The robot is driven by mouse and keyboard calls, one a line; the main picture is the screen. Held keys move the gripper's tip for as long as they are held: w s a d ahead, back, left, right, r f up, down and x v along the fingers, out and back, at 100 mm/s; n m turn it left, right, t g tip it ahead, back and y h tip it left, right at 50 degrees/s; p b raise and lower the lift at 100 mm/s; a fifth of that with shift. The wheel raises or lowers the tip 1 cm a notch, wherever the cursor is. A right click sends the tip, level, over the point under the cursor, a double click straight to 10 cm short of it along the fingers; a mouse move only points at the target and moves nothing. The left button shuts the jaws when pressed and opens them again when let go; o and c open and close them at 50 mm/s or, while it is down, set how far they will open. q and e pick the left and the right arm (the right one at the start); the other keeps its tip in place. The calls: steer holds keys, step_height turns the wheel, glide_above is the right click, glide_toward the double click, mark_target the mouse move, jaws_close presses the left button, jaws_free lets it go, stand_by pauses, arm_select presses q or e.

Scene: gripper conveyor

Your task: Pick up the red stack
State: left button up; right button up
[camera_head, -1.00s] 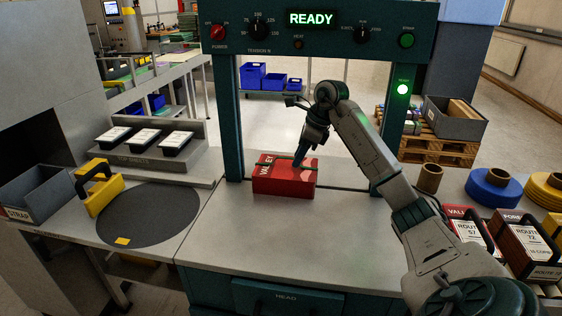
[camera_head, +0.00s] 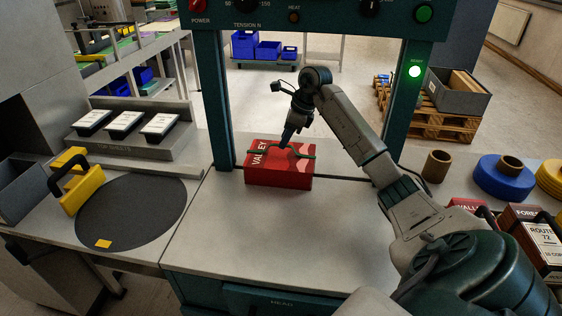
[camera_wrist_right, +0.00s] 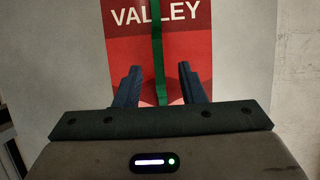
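My right gripper (camera_head: 287,142) points down at the top of the stack. In the right wrist view its two fingers (camera_wrist_right: 160,86) are apart, one on each side of the green strap (camera_wrist_right: 158,50), over the stack's top (camera_wrist_right: 128,50). Nothing is clamped between them. Whether the fingertips touch the stack cannot be told. My left gripper is not in view.
The arch posts (camera_head: 217,110) stand behind the stack on both sides. A dark round plate (camera_head: 130,213) and a yellow handled tool (camera_head: 82,188) are at left. The front table is clear.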

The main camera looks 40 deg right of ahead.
steer(key=shift+x, duration=0.75)
jaws_close()
stand_by(0.8)
steer(key=shift+r, duration=0.15)
